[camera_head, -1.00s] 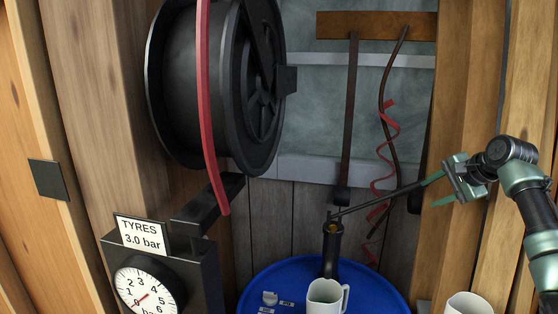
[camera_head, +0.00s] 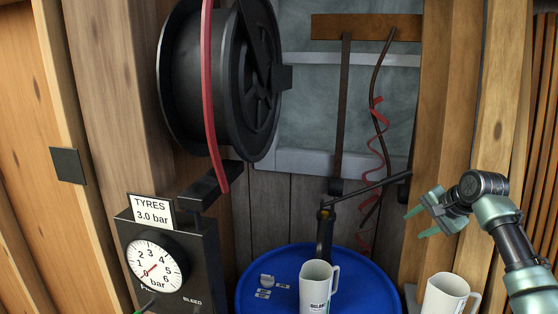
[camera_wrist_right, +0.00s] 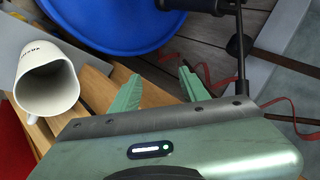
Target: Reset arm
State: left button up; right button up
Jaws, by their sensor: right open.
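My right gripper (camera_head: 414,225) is open and empty, its green fingers pointing left beside the wooden post. In the right wrist view the open fingers (camera_wrist_right: 160,76) have nothing between them. A black lever (camera_head: 370,188) runs from the head of a black pump (camera_head: 325,232), sloping up to the right. Its free end lies just above and left of my right fingers, apart from them. In the right wrist view the lever (camera_wrist_right: 241,50) passes right of the fingers. My left gripper is not in view.
The pump stands on a blue drum (camera_head: 370,276) with a white jug (camera_head: 317,290). Another white mug (camera_head: 444,296) stands below my right gripper. A tyre gauge box (camera_head: 202,262) and hose reel (camera_head: 220,80) are at left. A red coiled strip (camera_head: 376,150) hangs behind the lever.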

jog(key=s+a+f+n+g, duration=0.1)
jog(key=s+a+f+n, duration=0.2)
jog(key=s+a+f, duration=0.35)
jog(key=s+a+f+n+g, duration=0.1)
jog(key=s+a+f+n, duration=0.2)
jog(key=s+f, duration=0.55)
jog(key=s+a+f+n+g, duration=0.1)
jog(key=s+a+f+n, duration=0.3)
jog(key=f, duration=0.6)
jog(key=s+a+f+n+g+h, duration=0.1)
jog(key=s+a+n+h, duration=0.2)
jog(key=s, duration=2.6)
notch_tip(320, 180, down, 32)
jog(key=s+g+y+b, duration=0.1)
jog(key=s+g+b, duration=0.1)
jog(key=b, duration=0.3)
pick_arm(q)
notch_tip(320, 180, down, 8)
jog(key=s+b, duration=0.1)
jog(key=b, duration=0.2)
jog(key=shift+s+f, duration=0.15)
pick_arm(e)
jog(key=s+d+f, duration=0.2)
jog(key=s+f, duration=1.5)
jog(key=f, duration=0.2)
jog(key=shift+d+n+g, duration=0.2)
jog(key=shift+n+g, duration=0.1)
jog(key=shift+g, duration=0.1)
